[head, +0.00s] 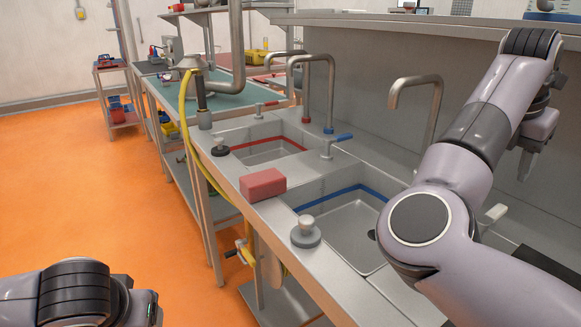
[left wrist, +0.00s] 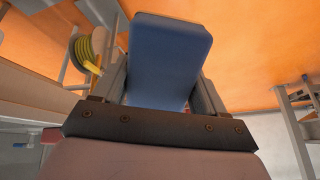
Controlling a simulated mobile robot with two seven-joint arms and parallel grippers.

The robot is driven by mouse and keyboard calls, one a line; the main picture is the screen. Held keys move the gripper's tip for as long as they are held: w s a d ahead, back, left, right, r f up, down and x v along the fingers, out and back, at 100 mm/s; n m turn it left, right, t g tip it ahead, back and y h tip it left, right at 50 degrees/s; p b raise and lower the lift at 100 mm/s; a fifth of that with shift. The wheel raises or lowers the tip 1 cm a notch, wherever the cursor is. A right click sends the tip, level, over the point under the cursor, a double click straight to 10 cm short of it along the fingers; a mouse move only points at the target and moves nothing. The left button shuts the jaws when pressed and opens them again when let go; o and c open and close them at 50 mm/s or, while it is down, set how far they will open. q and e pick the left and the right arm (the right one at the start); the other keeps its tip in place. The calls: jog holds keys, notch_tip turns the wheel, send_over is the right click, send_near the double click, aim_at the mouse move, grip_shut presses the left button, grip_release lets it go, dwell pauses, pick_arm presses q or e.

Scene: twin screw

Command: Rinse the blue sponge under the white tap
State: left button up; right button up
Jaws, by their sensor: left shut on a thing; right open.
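The blue sponge (left wrist: 168,60) shows in the left wrist view, held between the fingers of my left gripper (left wrist: 162,82), which is shut on it. In the head view only part of my left arm shows at the lower left; the sponge and left gripper are out of that view. My right gripper (head: 533,150) is open and empty at the upper right, in front of the grey back panel. A white lever (head: 496,212) shows beside my right arm. A bare metal spout (head: 436,95) stands left of that arm; its base is hidden, so I cannot tell whether it belongs to the white lever.
A red-striped basin (head: 270,151) and a blue-striped basin (head: 350,225) sit in the steel counter, with a red-collared tap (head: 306,85) and blue-collared tap (head: 331,90). A red block (head: 262,185) and a grey stopper (head: 306,233) lie near the front edge. A yellow hose (head: 184,110) hangs beyond.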

aim_at(499, 208)
jog(key=x, duration=1.1)
jog(key=shift+d, duration=0.15)
grip_shut()
